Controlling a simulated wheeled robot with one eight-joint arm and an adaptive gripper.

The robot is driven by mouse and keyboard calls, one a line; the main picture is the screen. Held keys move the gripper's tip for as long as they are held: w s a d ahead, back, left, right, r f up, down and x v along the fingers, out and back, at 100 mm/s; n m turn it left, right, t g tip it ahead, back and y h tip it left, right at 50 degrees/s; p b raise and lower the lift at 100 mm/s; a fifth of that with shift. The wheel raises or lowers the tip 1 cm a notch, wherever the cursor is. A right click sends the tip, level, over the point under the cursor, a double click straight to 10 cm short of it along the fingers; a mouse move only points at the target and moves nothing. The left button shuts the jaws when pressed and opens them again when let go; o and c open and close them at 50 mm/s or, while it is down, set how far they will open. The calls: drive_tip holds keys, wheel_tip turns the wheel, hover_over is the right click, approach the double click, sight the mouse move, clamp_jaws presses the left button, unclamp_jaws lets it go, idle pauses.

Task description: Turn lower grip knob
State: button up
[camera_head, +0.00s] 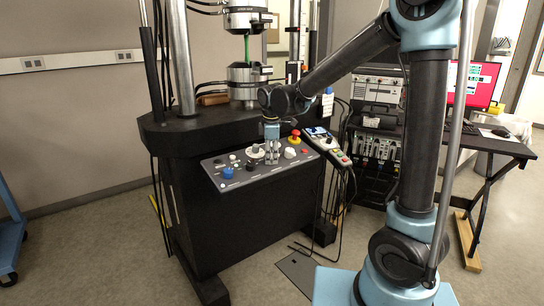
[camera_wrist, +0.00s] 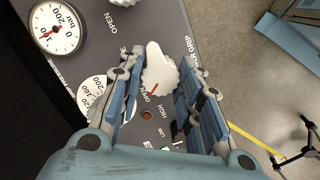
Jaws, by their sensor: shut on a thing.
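In the wrist view a white grip knob (camera_wrist: 158,72) with a pointed lobe and a red line sits between the fingers of my gripper (camera_wrist: 158,88). My gripper is shut on this knob, one finger on each side. Lettering ending in "ER GRIP" runs beside it, partly hidden by a finger, and "OPEN" stands near the red line. In the head view my gripper (camera_head: 271,158) points down at the sloped control panel (camera_head: 240,181) and hides most of the held knob.
The panel carries a red emergency button (camera_head: 295,136), a blue knob (camera_head: 228,173) and another white knob (camera_head: 290,153). A pressure gauge (camera_wrist: 56,27) lies at upper left in the wrist view. A handheld controller (camera_head: 330,145) with cables hangs at the panel's right. A green specimen (camera_head: 246,47) stands above.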

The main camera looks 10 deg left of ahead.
drive_tip(key=m, duration=0.4)
drive_tip(key=shift+w+g, duration=0.1)
drive_tip(key=shift+g, duration=0.2)
drive_tip(key=m, duration=0.4)
drive_tip(key=shift+m+g, duration=0.3)
drive_tip(key=m, duration=0.4)
drive_tip(key=shift+w+g+y, duration=0.1)
drive_tip(key=shift+g+y, duration=0.2)
drive_tip(key=m, duration=0.3)
drive_tip(key=shift+d+m, duration=0.1)
drive_tip(key=shift+m, duration=0.3)
drive_tip(key=shift+o, duration=0.2)
drive_tip(key=shift+m+y, duration=0.3)
drive_tip(key=shift+m, duration=0.2)
